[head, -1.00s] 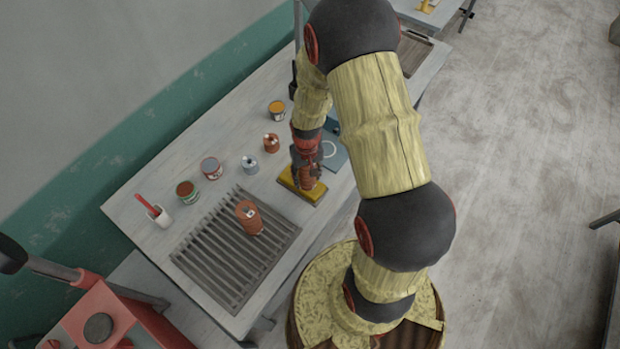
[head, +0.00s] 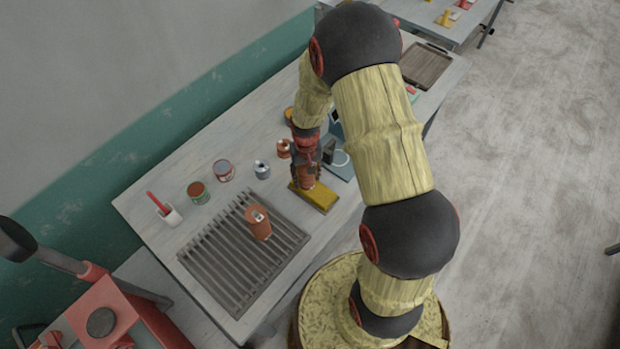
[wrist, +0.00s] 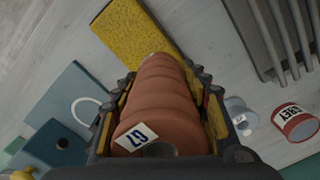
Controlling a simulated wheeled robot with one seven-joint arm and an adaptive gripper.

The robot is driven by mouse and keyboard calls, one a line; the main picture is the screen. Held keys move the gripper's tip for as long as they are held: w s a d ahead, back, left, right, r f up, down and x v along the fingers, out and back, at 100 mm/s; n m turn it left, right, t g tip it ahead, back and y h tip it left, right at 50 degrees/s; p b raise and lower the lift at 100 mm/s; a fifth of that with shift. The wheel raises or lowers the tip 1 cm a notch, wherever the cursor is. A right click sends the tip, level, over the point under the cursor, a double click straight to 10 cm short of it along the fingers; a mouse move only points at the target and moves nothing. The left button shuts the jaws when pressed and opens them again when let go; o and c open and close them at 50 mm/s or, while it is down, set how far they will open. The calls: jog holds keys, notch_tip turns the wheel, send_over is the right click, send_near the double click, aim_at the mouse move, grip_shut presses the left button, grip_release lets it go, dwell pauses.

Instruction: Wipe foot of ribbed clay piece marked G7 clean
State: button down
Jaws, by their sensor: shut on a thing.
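My gripper (head: 306,166) is shut on the ribbed terracotta clay piece (head: 308,180). In the wrist view the fingers of my gripper (wrist: 163,100) lie on both sides of the piece (wrist: 160,95), and its white label reads G7. The piece's far end meets the edge of the yellow sponge (wrist: 128,32) in that view. In the head view the piece stands over the back part of the sponge (head: 322,198). Its foot is hidden, and I cannot tell whether it touches the sponge.
Another terracotta piece (head: 258,226) with a white label stands on the slatted rack (head: 215,262). A blue board (head: 342,160) lies beside the sponge.

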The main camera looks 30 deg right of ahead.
jog(key=shift+w+a, duration=0.2)
jog(key=shift+w, duration=0.35)
jog(key=shift+s, duration=0.1)
jog(key=shift+s+d+p, duration=0.1)
jog(key=shift+s+d, duration=0.35)
jog(key=shift+s, duration=0.8)
jog(key=shift+s+d+p, duration=0.1)
jog(key=shift+s+d, duration=0.35)
jog(key=shift+s, duration=0.75)
jog(key=shift+s+d+p, duration=0.1)
jog(key=shift+s+d, duration=0.35)
jog(key=shift+s, duration=0.8)
jog(key=shift+w+a+b, duration=0.2)
jog(key=shift+w+a, duration=0.25)
jog(key=shift+w, duration=0.8)
jog(key=shift+w+a+b, duration=0.15)
jog(key=shift+w+a, duration=0.3)
jog(key=shift+w, duration=0.8)
jog(key=shift+w+a+b, duration=0.2)
jog(key=shift+w+a, duration=0.25)
jog(key=shift+w, duration=0.8)
jog(key=shift+r, duration=0.1)
notch_tip(320, 180, up, 7)
jog(key=p, duration=0.4)
